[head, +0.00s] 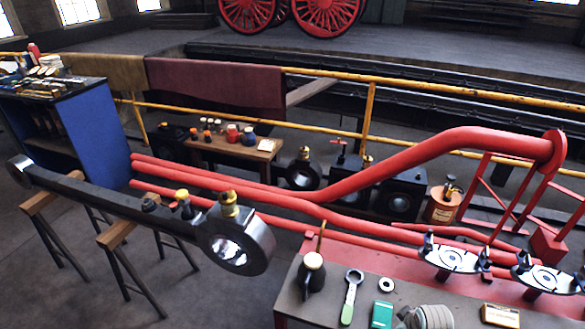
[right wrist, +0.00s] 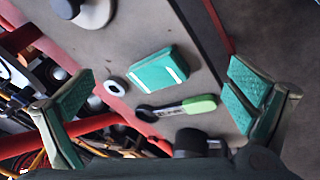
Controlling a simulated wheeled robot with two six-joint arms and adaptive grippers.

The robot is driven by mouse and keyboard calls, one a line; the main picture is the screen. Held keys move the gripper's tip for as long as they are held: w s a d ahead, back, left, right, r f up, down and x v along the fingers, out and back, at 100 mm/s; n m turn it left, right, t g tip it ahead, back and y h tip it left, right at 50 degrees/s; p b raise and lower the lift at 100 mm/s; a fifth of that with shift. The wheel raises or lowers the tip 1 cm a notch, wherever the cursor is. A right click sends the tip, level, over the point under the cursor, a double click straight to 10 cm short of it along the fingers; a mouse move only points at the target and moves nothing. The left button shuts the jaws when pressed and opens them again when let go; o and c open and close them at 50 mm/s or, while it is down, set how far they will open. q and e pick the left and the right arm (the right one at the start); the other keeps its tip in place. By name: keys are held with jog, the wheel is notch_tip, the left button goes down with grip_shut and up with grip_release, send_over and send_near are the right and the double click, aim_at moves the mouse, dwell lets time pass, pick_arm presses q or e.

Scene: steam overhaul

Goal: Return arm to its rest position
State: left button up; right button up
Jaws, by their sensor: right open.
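My right gripper (right wrist: 166,88) shows in the right wrist view with its two green-padded fingers wide apart. It is open and nothing is between the pads. It hangs over the grey bench top (head: 290,318), above a teal box (right wrist: 158,70) and a green-handled spanner (right wrist: 178,108); its height is hard to tell. The head view shows neither gripper. There the spanner (head: 351,296) and the teal box (head: 382,314) lie on the bench at the lower right.
A dark oil can (head: 312,274) with a tall spout stands at the bench's left end. A white ring (head: 386,284) and a coiled hose (head: 428,317) are close by. Long red pipes (head: 265,192) run behind the bench. A black rod (head: 110,198) rests on trestles at left.

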jog(key=s+f+m, duration=0.6)
jog(key=s+f, duration=0.9)
jog(key=s+a+f+g, duration=0.1)
jog(key=s+f, duration=0.2)
jog(key=s, duration=0.8)
jog(key=s+a+f+g, duration=0.2)
jog(key=s+f, duration=0.1)
jog(key=s, duration=0.9)
jog(key=shift+s+m, duration=0.25)
jog(key=shift+m, duration=0.15)
